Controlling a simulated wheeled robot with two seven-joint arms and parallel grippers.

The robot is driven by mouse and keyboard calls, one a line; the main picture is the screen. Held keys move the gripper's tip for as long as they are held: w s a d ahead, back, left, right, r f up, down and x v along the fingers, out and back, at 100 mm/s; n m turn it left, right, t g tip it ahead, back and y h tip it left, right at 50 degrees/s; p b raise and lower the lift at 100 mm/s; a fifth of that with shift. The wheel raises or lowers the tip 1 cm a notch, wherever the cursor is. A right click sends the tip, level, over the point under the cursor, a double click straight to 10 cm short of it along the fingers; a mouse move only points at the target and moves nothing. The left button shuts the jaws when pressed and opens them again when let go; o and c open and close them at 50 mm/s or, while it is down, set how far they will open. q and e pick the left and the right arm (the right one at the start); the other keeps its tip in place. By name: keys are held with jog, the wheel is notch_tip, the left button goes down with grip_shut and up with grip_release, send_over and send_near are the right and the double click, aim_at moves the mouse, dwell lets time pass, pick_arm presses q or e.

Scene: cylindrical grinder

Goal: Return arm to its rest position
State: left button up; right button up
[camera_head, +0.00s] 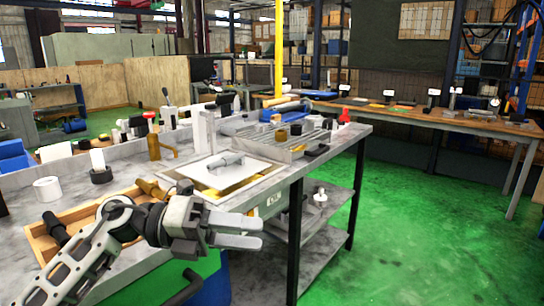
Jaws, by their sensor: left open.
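My left arm comes in from the lower left, over the front of the near workbench (262,190). My left gripper (258,232) is open and empty, with its fingers pointing right, past the bench's front edge. A wooden tray (45,243) lies partly behind my left arm. A white plate with a grey cylindrical part (226,160) on it lies on the bench behind the gripper, apart from it. My right gripper is not in view.
A grey slotted tray (285,146) with small parts stands at the bench's far right. A black bench leg (295,240) and a lower shelf (325,215) are right of the gripper. Green floor (420,240) is clear at right. Another bench (440,121) stands behind.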

pick_arm(q)
jog(key=s+a+f+m+t+y, duration=0.25)
jog(key=f+m+t+y, duration=0.35)
jog(key=m, duration=0.6)
jog(key=s+a+f+m+t+y, duration=0.25)
jog(key=f+m+t, duration=0.25)
jog(key=f+m, duration=0.55)
jog(key=s+a+f+m+t+y, duration=0.2)
jog(key=a+f+m+t+y, duration=0.25)
jog(key=m, duration=0.85)
jog(key=s+f+n+g, duration=0.3)
jog(key=s+f+g, duration=0.1)
jog(key=s+f, duration=0.5)
jog(key=shift+f+n+y+p, duration=0.25)
jog(key=shift+n+y+p, duration=0.05)
jog(key=shift+n+p, duration=0.1)
